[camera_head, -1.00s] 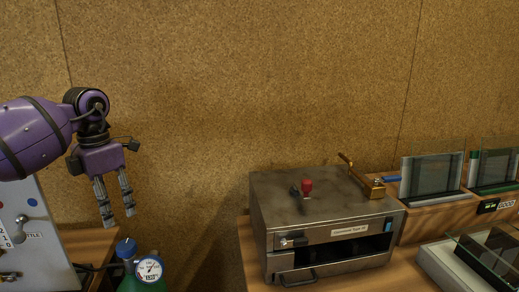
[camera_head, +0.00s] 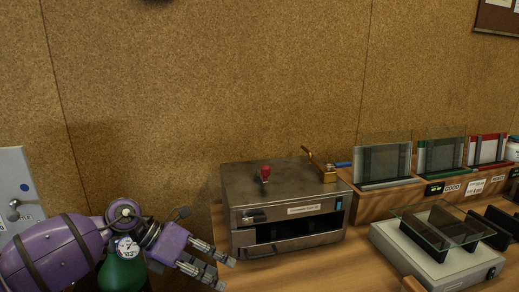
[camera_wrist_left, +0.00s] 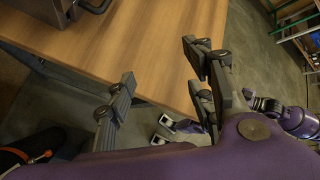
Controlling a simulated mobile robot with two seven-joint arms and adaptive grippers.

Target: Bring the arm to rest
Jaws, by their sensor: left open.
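My left gripper (camera_head: 226,273) is at the lower left of the head view, its two grey fingers apart and pointing right. Nothing is between them. The fingertips are near the front left corner of the steel box-shaped oven (camera_head: 284,210), at the table's left end. In the left wrist view the gripper (camera_wrist_left: 160,78) is also open and empty, with wooden table top beyond the fingers. My right gripper is not clearly seen; a purple link (camera_wrist_left: 303,119) shows at the right edge of the left wrist view.
A green gas bottle (camera_head: 124,272) with a gauge stands close behind my left arm. A glass pane (camera_head: 445,226) lies on a pale stand (camera_head: 435,266) at right. Racks with upright panes (camera_head: 384,160) line the back. The wooden table edge (camera_wrist_left: 150,92) runs near the fingers.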

